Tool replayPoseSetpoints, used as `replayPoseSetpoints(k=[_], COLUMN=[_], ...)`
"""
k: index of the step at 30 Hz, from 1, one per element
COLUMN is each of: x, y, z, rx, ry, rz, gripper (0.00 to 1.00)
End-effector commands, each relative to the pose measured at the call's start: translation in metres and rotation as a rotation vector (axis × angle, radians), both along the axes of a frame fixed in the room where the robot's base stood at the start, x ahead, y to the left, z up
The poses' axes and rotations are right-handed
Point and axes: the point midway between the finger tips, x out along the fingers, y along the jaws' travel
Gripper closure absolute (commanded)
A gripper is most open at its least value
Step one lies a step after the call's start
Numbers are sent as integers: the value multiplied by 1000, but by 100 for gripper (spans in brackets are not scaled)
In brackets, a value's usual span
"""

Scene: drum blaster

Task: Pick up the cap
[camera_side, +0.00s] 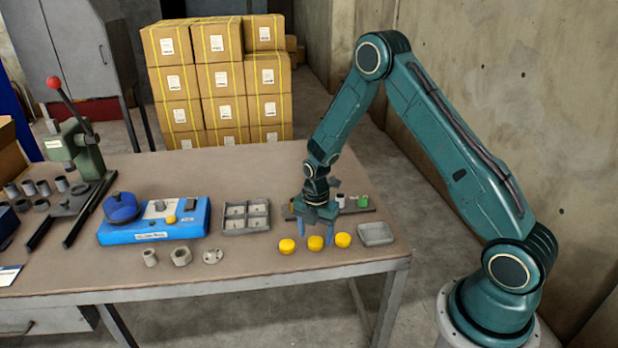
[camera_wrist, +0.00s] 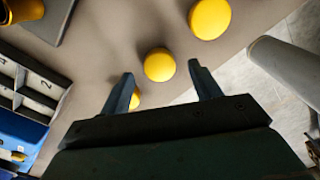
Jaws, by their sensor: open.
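Three round yellow caps stand in a row near the table's front edge: a left cap (camera_side: 287,246), a middle cap (camera_side: 315,243) and a right cap (camera_side: 343,240). My gripper (camera_side: 316,237) points down over the row, its fingers on either side of the middle cap. In the wrist view, one cap (camera_wrist: 159,65) shows between and just beyond the fingertips of my open gripper (camera_wrist: 160,70). Another cap (camera_wrist: 210,18) lies farther out, and a third (camera_wrist: 135,99) is partly hidden by my gripper. I see no cap held.
A grey divided tray (camera_side: 224,218) and a blue device (camera_side: 119,234) stand to the left. A small grey dish (camera_side: 389,239) lies right of the caps. Metal fittings (camera_side: 181,256) lie in front of the device. Small items (camera_side: 363,201) stand behind my gripper.

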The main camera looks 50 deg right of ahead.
Motion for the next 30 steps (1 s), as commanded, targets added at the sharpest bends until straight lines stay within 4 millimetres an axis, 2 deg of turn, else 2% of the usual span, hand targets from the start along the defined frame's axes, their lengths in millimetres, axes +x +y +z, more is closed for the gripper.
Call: replayPoseSetpoints(k=[3, 7, 22, 23, 30], x=[0, 0, 0, 0, 0], y=[0, 0, 0, 0, 0], z=[-11, -17, -18, -18, -18], rx=[1, 0, 0, 0, 0], ry=[1, -1, -1, -1, -1], rz=[-1, -1, -1, -1, -1], gripper=[37, 37, 37, 39, 84])
